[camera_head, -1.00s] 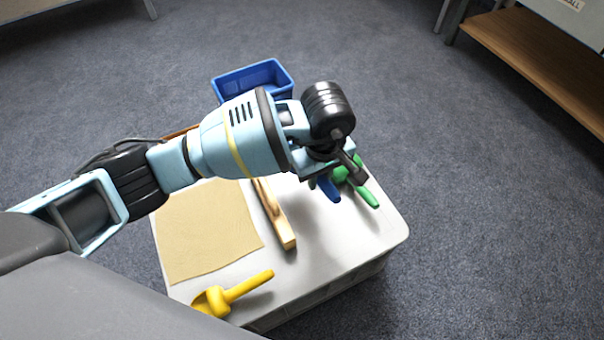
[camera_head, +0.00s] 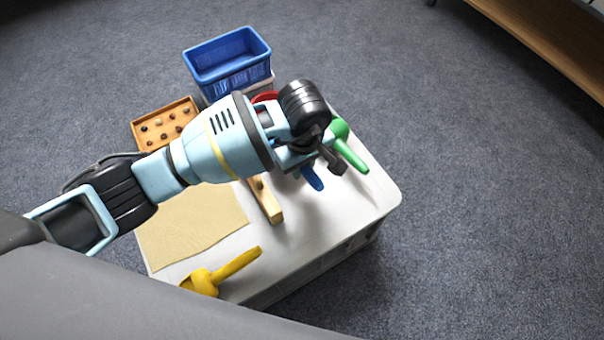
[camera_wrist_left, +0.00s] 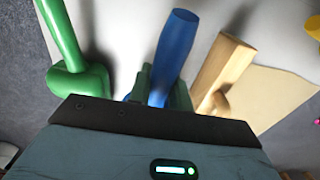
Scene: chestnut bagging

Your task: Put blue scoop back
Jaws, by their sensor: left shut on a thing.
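The blue scoop shows mainly by its handle (camera_head: 313,178), which sticks out below my left gripper (camera_head: 308,160) in the head view. In the left wrist view the blue handle (camera_wrist_left: 176,40) sits between the fingers of my left gripper (camera_wrist_left: 159,92), which is shut on it. The scoop's bowl is hidden by the gripper and wrist. I cannot tell whether the scoop touches the table. My right gripper is not in view.
A green scoop (camera_head: 350,155) lies close to the right, a wooden tool (camera_head: 267,203) to the left. A yellow scoop (camera_head: 221,273), tan cloth (camera_head: 190,225), part of something red (camera_head: 265,97), a tray of chestnuts (camera_head: 165,124) and a blue bin (camera_head: 228,55) are around. The white table's (camera_head: 335,235) front right is clear.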

